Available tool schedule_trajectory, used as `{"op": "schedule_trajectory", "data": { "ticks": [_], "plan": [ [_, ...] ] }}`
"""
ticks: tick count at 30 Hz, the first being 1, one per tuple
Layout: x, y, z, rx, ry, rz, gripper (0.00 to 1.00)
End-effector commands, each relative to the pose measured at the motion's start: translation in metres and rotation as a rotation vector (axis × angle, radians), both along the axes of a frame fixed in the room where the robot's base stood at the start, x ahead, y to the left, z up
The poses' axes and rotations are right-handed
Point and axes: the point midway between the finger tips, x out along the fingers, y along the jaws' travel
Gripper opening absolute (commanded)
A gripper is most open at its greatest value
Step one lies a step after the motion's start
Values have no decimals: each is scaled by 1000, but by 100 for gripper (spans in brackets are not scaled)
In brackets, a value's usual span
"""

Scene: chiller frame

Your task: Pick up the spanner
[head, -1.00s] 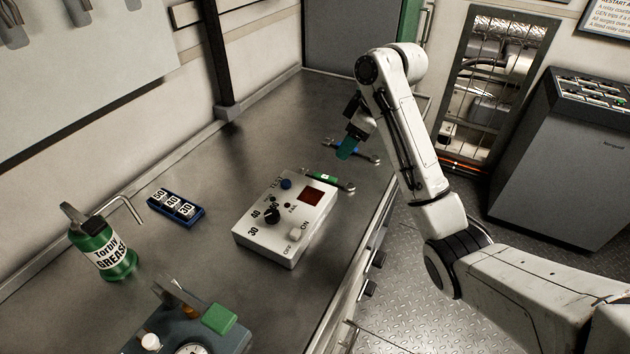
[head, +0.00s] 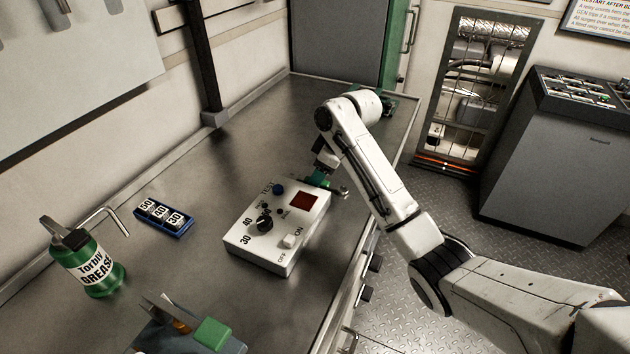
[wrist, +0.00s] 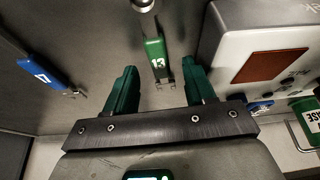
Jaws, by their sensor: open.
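A green-handled spanner marked 13 (wrist: 155,58) lies on the grey metal bench beside the white test box. In the wrist view it shows between and a little beyond my fingertips, its round metal end at the top edge. My gripper (wrist: 159,78) is open, with one green finger on each side of the spanner's line and gaps on both sides. In the head view my gripper (head: 320,179) is low behind the box and hides most of the spanner; a metal end (head: 343,192) shows. A blue spanner marked 17 (wrist: 42,73) lies to the left in the wrist view.
The white test box (head: 277,230) stands close to my gripper. A blue holder with number blocks (head: 163,216), a grease bottle (head: 95,262) and a device with a green block (head: 212,333) stand nearer. The bench's far left part is clear.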

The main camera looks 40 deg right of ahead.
Motion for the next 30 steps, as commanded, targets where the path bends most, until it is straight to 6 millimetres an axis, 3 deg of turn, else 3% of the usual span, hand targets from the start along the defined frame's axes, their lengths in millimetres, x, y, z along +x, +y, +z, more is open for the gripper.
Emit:
{"op": "schedule_trajectory", "data": {
  "ticks": [4, 11, 27, 30],
  "plan": [
    [4, 1, -12, 0, 1, -1, 54],
    [5, 2, -13, 0, 0, -1, 54],
    [5, 2, -13, 0, 0, -1, 4],
    [5, 2, -13, 0, 0, -1, 0]
  ]
}}
